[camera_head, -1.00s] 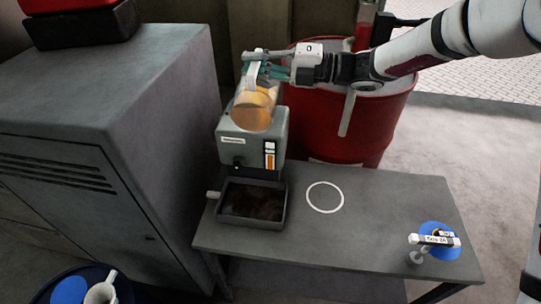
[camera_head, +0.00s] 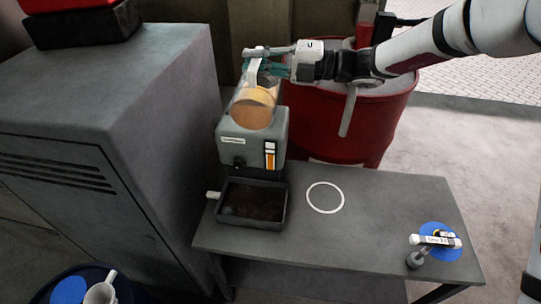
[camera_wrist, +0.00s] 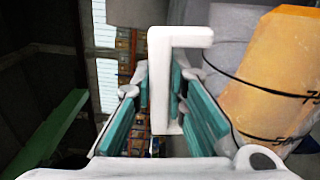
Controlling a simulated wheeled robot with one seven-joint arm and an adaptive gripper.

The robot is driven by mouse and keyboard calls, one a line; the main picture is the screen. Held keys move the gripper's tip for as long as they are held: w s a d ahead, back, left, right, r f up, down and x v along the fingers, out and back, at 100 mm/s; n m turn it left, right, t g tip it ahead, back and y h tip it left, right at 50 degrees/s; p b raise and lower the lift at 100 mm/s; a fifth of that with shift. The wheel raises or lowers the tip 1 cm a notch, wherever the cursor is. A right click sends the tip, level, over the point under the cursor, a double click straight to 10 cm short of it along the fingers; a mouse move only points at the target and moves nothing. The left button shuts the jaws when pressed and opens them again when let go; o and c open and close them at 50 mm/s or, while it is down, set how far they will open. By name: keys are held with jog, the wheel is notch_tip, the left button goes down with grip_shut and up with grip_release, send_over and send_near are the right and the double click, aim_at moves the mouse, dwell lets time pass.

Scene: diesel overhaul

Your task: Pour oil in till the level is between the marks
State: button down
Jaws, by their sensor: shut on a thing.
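My gripper (camera_head: 268,65) is shut on the white handle (camera_wrist: 162,85) of a clear jug (camera_head: 257,100) holding amber oil. The jug is tilted over the top of a grey box-shaped unit (camera_head: 240,150) on the bench. In the wrist view the handle stands between the teal-padded fingers, and the jug's amber side with dark graduation marks (camera_wrist: 275,80) shows at right. The unit's front has a narrow level gauge (camera_head: 270,155), with orange in its lower part and white above. Its marks are too small to read. The unit's opening and any oil stream are hidden behind the jug.
A black tray (camera_head: 282,207) of dark matter sits below the unit. A white ring (camera_head: 325,197) marks the bare bench (camera_head: 370,225). A blue disc (camera_head: 436,250) with a labelled piece lies at right. A red drum (camera_head: 380,130) stands behind; a grey cabinet (camera_head: 165,100) stands left.

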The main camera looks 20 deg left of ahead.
jog(key=shift+r, duration=0.1)
dwell(0.3)
jog(key=shift+w+a+r, duration=0.1)
jog(key=shift+w+r, duration=0.05)
jog(key=shift+w, duration=0.15)
dwell(0.7)
jog(key=shift+w+r+m+b, duration=0.1)
jog(key=shift+w+m+b, duration=0.2)
jog(key=shift+m, duration=0.1)
dwell(0.6)
